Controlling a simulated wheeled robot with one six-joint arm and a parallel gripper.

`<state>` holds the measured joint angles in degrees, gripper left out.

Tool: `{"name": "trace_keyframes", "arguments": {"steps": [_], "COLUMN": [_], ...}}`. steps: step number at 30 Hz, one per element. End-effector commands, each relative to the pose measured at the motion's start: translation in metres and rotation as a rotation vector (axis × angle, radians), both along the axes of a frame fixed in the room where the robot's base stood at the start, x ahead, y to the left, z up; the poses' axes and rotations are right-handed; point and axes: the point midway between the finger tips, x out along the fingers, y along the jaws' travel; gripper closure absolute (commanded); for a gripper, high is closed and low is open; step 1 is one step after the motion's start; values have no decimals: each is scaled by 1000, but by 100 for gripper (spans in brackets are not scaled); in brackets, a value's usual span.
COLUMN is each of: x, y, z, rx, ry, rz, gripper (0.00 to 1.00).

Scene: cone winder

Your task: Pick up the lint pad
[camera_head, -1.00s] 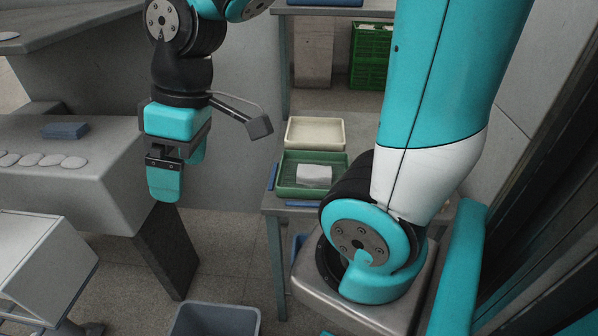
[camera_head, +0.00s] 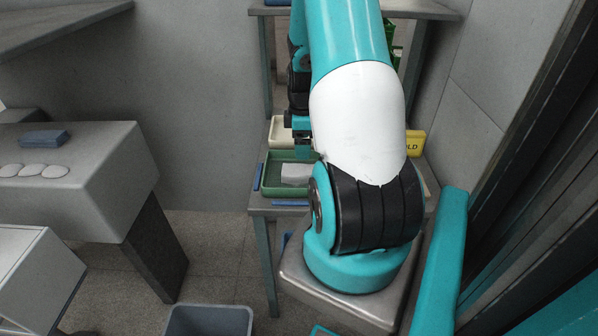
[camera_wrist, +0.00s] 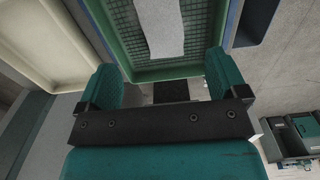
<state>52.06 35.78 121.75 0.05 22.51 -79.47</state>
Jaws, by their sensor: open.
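A flat white pad, which I take for the lint pad (camera_head: 296,174), lies in a green tray (camera_head: 270,187) on the metal table. In the wrist view the pad (camera_wrist: 161,28) is pale grey and lies on the ribbed floor of the green tray (camera_wrist: 165,73), partly cut off by the top edge. My gripper (camera_wrist: 163,80) is open and empty, its two teal fingers apart, with the pad ahead of them and not between them. In the head view my gripper (camera_head: 303,145) is above the rear of the tray, partly hidden by my arm.
A cream tray (camera_head: 281,132) stands behind the green one. A yellow box (camera_head: 414,143) stands at the table's right. Blue strips (camera_head: 257,177) edge the table. A grey bin (camera_head: 210,321) is on the floor. The machine at left holds a blue block (camera_head: 44,138) and white discs.

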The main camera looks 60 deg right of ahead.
Motion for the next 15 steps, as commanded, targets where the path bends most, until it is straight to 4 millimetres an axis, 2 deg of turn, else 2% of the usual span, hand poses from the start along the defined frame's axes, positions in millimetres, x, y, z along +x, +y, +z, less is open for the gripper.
{"name": "trace_keyframes", "arguments": {"steps": [3,6,11,15], "x": [0,0,1,1], "y": [1,1,1,3], "z": [-24,-38,-48,-63], "rx": [4,3,0,4], "ry": [3,1,-1,2], "rz": [0,0,0,0], "gripper": [8,8,8,8]}}
